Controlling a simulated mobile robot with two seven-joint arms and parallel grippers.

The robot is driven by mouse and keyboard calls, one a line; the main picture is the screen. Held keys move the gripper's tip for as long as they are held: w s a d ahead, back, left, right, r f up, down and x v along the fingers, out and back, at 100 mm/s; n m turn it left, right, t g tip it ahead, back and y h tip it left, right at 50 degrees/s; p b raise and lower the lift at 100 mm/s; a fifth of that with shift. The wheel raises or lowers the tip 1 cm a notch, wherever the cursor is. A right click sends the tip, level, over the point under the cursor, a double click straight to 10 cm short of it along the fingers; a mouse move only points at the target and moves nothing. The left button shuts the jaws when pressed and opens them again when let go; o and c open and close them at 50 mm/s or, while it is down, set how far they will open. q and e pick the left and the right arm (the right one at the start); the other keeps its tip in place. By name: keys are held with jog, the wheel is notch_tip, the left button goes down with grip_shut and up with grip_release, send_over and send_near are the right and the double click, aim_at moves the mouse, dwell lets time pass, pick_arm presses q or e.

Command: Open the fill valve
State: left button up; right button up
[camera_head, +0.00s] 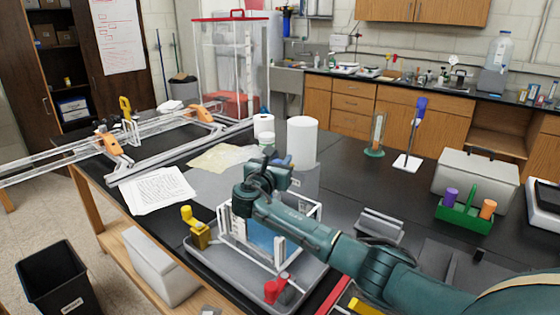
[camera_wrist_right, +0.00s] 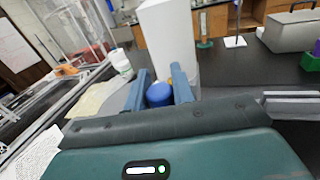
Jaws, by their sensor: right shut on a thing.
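A blue round knob (camera_wrist_right: 158,94) sits between the two blue-grey fingers of my right gripper (camera_wrist_right: 160,86) in the wrist view. The gripper is shut on this knob, which looks like the fill valve's handle. In the head view the right gripper (camera_head: 279,168) reaches over the back of a clear tank in a white frame (camera_head: 318,213), and a bit of the blue knob (camera_head: 287,159) shows beyond it. The valve body is mostly hidden by the gripper. A white cylinder (camera_head: 302,137) stands just behind. My left gripper is not in view.
The tank stands in a grey tray (camera_head: 210,257). A yellow valve-like part (camera_head: 196,229) is at its left and a red-handled one (camera_head: 275,288) at its front. Papers (camera_head: 160,190) lie to the left. A green caddy (camera_head: 463,215) and grey box (camera_head: 478,178) stand right.

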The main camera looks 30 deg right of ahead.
jog(key=o, duration=1)
pick_arm(q)
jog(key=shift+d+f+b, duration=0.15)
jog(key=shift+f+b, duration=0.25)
jog(key=shift+b, duration=0.55)
pick_arm(e)
jog(key=v, duration=1.3)
jog(key=shift+s, duration=0.1)
jog(key=shift+c, duration=0.2)
